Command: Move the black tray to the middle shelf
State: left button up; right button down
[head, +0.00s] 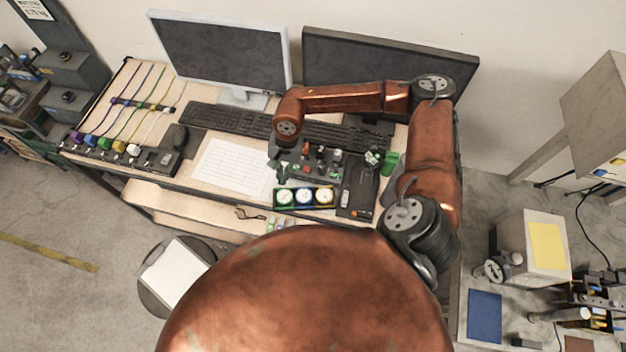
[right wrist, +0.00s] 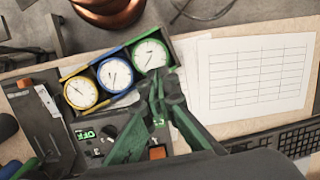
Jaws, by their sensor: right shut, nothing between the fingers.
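I cannot make out a black tray for certain. A flat black panel (head: 357,190) with small orange and white parts lies on the desk right of three dials; it also shows in the right wrist view (right wrist: 45,120). A dark rack with shelf-like levels (head: 68,75) stands at the far left; I cannot tell whether it holds the middle shelf. My right gripper (head: 279,172) is shut and empty above the left end of the control panel. In the right wrist view its green fingers (right wrist: 158,82) are together, in front of the green dial (right wrist: 151,55). My left gripper is out of view.
The desk holds a control panel (head: 318,162) with knobs, the dials (head: 304,196), a keyboard (head: 235,121), paper (head: 231,167) and two monitors (head: 220,52). A round stool (head: 150,295) stands in front. A cluttered bench (head: 500,334) is at right. Floor at left is clear.

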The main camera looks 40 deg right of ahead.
aim_at(307, 183)
jog(key=s+d+f+n+h, duration=0.1)
jog(key=s+d+n+h, duration=0.1)
jog(key=d, duration=0.6)
notch_tip(307, 183, down, 10)
jog(key=p, duration=0.3)
jog(key=shift+w, duration=0.15)
